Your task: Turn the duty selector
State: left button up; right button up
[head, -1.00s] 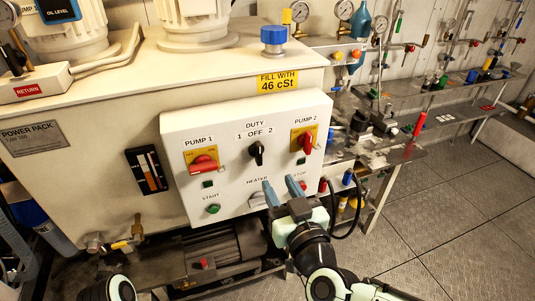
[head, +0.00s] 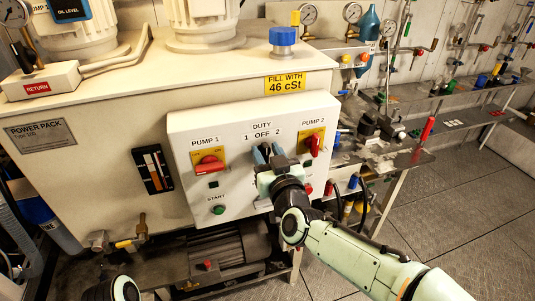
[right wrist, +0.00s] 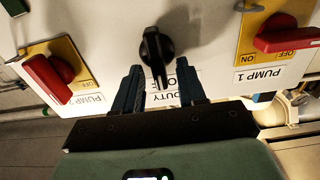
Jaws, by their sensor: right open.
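The duty selector is a black knob (right wrist: 155,55) on the white control box (head: 185,130), under the label DUTY 1 OFF 2. In the right wrist view, which is upside down, its grip bar points roughly toward the label, slightly tilted. My right gripper (head: 265,153) is in front of the selector and hides most of it in the head view. In the right wrist view my right gripper (right wrist: 160,88) is open, with its blue fingers on either side of the knob's pointing end; contact cannot be told. My left gripper's fingers are not visible.
The red pump 1 switch (head: 209,165) is left of the selector and the red pump 2 switch (head: 315,145) is close on the right. A green start button (head: 218,210) is below. A shelf (head: 400,165) with fittings stands at the right. The floor at right is clear.

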grip_shut()
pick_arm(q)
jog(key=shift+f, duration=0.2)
pick_arm(e)
jog(key=shift+m, duration=0.3)
pick_arm(q)
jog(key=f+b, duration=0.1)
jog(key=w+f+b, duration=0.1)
jog(key=b, duration=0.1)
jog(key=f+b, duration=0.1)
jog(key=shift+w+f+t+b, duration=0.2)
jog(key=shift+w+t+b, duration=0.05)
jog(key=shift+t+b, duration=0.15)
pick_arm(e)
jog(key=m, duration=0.5)
jog(key=d+m, duration=0.1)
jog(key=m, duration=0.2)
jog(key=shift+w+d+f, duration=0.1)
jog(key=shift+w+f, duration=0.1)
jog(key=shift+f, duration=0.1)
jog(key=shift+m, duration=0.3)
grip_release()
